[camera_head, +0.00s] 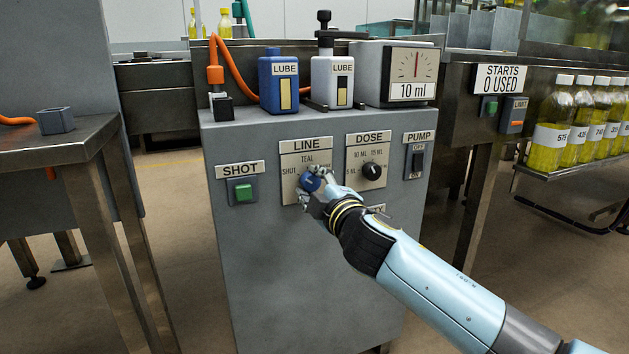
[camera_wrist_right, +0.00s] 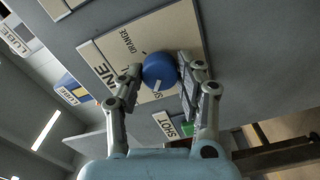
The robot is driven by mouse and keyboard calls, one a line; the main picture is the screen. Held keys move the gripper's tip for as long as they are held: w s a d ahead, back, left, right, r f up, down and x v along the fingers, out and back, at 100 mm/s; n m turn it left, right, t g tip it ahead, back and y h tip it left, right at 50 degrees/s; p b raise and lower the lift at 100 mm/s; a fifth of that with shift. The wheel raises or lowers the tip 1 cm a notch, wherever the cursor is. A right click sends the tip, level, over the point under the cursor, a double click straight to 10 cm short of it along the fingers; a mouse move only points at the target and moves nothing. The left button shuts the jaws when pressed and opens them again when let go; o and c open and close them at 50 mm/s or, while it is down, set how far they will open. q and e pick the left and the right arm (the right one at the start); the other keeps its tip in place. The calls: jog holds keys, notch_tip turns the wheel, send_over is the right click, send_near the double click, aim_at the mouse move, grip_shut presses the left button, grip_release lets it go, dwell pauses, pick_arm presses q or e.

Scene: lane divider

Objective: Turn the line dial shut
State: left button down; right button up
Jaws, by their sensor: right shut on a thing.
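The LINE dial is a round blue knob (camera_head: 311,183) on a beige plate (camera_head: 291,191) on the front of the grey cabinet. It also shows in the right wrist view (camera_wrist_right: 160,70). My right gripper (camera_head: 315,186) is shut on the knob, one finger on each side. In the wrist view, the white mark on the knob faces partly covered lettering that starts with S. In the head view, SHUT is printed left of the knob and TEAL above it. ORANGE is readable in the wrist view. My left gripper is not in view.
The DOSE dial (camera_head: 373,171) and PUMP switch (camera_head: 417,163) are right of the LINE plate. A green SHOT button (camera_head: 243,192) is to its left. Blue (camera_head: 279,84) and white (camera_head: 331,82) LUBE bottles and a 10 ml gauge (camera_head: 409,72) stand on top.

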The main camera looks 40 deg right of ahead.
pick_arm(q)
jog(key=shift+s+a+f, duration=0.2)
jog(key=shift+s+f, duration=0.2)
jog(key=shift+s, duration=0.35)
pick_arm(e)
jog(key=shift+n, duration=0.9)
jog(key=o, duration=1.1)
jog(key=shift+a, duration=0.1)
jog(key=shift+o, duration=0.2)
jog(key=v, duration=1.2)
jog(key=shift+f, duration=0.15)
